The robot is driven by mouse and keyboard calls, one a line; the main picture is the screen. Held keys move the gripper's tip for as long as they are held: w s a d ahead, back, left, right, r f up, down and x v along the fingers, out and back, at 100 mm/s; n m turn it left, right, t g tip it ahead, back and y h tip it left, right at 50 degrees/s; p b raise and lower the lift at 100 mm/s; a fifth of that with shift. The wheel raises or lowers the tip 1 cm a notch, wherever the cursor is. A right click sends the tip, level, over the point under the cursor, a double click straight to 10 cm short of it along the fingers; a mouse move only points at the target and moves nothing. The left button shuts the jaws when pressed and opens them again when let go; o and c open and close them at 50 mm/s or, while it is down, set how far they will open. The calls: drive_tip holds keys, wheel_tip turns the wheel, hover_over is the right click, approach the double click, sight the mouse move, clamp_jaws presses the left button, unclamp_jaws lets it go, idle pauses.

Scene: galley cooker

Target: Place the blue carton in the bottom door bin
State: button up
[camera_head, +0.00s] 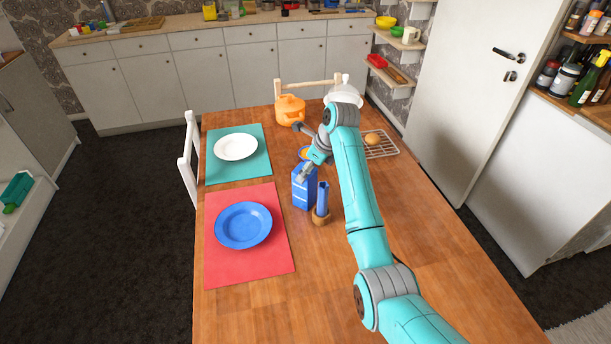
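The blue carton (304,194) stands upright on the wooden table, right of the two placemats. My gripper (305,174) is at the top of the carton, reaching in from above and behind. It overlaps the carton's top in the picture, and its fingers are too small to tell whether they are open or closed on it. I cannot make out a door bin for certain. A pale ledge (28,215) at the left edge holds a green box (17,187), but I cannot tell what it belongs to.
A blue cylinder (322,197) in a brown holder (320,218) stands close right of the carton. A blue plate (243,225) on a red mat (217,267) and a white plate (236,147) lie left. An orange pot (290,110) stands behind. The table's near right is clear.

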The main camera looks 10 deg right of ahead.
drive_tip(key=v, duration=0.7)
drive_tip(key=shift+o, duration=0.5)
drive_tip(key=shift+d+r, duration=0.1)
drive_tip(key=shift+r, duration=0.05)
drive_tip(key=x, duration=0.5)
drive_tip(key=shift+f, duration=0.3)
drive_tip(key=shift+x, duration=2.7)
drive_tip(key=shift+w, duration=0.15)
drive_tip(key=shift+a, duration=0.25)
clamp_jaws()
